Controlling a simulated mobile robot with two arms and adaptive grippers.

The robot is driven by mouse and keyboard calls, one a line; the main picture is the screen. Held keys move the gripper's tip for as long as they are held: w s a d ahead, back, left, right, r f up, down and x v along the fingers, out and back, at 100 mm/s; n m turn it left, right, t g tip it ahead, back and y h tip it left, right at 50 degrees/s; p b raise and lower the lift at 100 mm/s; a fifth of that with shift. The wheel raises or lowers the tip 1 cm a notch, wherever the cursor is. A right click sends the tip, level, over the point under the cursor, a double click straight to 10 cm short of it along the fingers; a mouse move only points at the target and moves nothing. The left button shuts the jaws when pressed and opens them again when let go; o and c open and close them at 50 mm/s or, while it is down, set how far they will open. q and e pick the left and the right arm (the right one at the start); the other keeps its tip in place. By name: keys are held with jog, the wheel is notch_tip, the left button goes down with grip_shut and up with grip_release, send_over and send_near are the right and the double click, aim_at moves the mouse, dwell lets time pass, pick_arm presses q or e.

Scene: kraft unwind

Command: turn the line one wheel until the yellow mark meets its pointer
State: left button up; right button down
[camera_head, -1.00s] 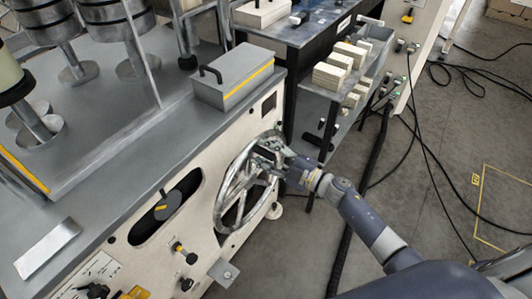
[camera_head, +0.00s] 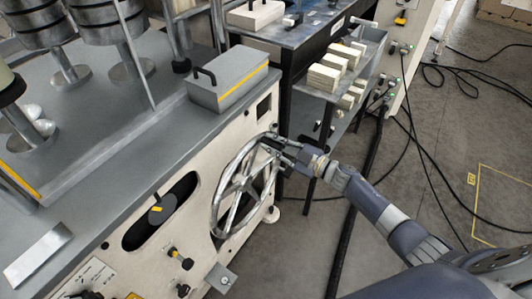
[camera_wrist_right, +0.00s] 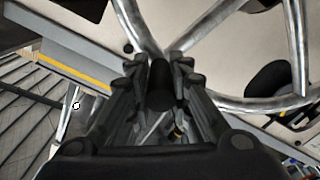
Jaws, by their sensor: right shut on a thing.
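The line one wheel (camera_head: 215,204) is a silver spoked handwheel on the cream front panel of the machine. My right gripper (camera_head: 277,146) is at the wheel's upper right rim. In the right wrist view its fingers (camera_wrist_right: 160,88) are closed around a dark cylindrical grip (camera_wrist_right: 161,74) beside the silver rim (camera_wrist_right: 211,40). A small yellow mark (camera_head: 157,209) shows on a dark grey round piece in the oval opening left of the wheel. I cannot pick out its pointer for sure. My left gripper is out of view.
A grey lidded box (camera_head: 228,88) with a yellow stripe sits on the machine top above the wheel. A dark table (camera_head: 290,45) with pale blocks stands behind. Knobs (camera_head: 181,259) sit below the opening. Cables (camera_head: 425,165) lie on the floor at right.

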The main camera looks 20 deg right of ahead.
jog(key=w+d+f+m+b, duration=0.4)
jog(key=w+d+f+b, duration=0.1)
jog(key=d+f+b, duration=0.1)
jog(key=shift+w+d+m+b, duration=0.25)
jog(key=shift+d+m+b, duration=0.25)
jog(key=shift+b, duration=0.6)
jog(key=shift+d, duration=0.1)
jog(key=c, duration=1.6)
grip_release()
jog(key=shift+c, duration=0.2)
jog(key=shift+o, duration=1)
jog(key=v, duration=1.2)
